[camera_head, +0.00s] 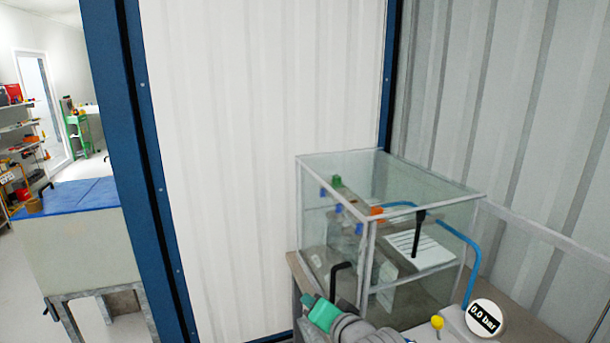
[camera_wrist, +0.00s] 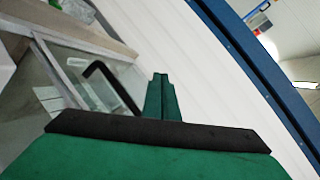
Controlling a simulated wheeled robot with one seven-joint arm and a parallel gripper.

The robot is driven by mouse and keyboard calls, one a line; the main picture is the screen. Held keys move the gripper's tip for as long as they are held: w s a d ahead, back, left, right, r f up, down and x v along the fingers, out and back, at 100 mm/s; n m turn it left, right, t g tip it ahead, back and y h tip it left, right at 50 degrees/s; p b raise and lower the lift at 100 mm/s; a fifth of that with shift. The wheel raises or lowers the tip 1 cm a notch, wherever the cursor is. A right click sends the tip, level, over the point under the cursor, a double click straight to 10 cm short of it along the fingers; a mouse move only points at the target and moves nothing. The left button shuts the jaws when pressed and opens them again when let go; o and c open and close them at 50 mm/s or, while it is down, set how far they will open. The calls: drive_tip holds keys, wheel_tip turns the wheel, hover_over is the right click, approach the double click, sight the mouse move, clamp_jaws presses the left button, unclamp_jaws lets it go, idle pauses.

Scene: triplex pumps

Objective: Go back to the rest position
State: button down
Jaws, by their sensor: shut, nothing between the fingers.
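My gripper (camera_wrist: 161,85) shows in the wrist view as green fingers closed together, with nothing between them. In the head view my gripper (camera_head: 309,300) appears as a small teal-green end at the bottom, with grey arm links behind it. A black bent rod (camera_wrist: 108,82) is close to the left of the fingers in the wrist view, with no clear contact. In the head view the same rod (camera_head: 336,277) stands just above my gripper, in front of the glass case (camera_head: 330,240).
The glass case holds blue, green and orange fittings. A blue hose (camera_head: 473,265) runs out of its right side. White wall panels (camera_head: 265,150) and a blue post (camera_head: 150,180) stand behind. A blue-topped bench (camera_head: 75,195) is at the left.

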drive_tip(key=s+a+f+m+t, duration=0.2)
drive_tip(key=s+a+f+t, duration=0.15)
drive_tip(key=a+f, duration=0.3)
drive_tip(key=s+f+m+t+h, duration=0.15)
drive_tip(key=s+f+h, duration=0.35)
drive_tip(key=s+f, duration=0.85)
drive_tip(key=s+d+f+n+g, duration=0.1)
drive_tip(key=s+n, duration=0.3)
drive_tip(key=s, duration=1)
drive_tip(key=s+d+f+n, duration=0.2)
drive_tip(key=s+d+n, duration=0.2)
drive_tip(key=s, duration=1)
drive_tip(key=shift+f+g+h, duration=0.2)
drive_tip(key=shift+g+h, duration=0.1)
drive_tip(key=shift+g, duration=0.1)
drive_tip(key=shift+w+d+n, duration=0.1)
drive_tip(key=shift+w+n, duration=0.15)
drive_tip(key=shift+w, duration=0.05)
drive_tip(key=shift+s+d, duration=0.1)
drive_tip(key=shift+s, duration=0.05)
drive_tip(key=shift+s, duration=0.1)
idle(2.3)
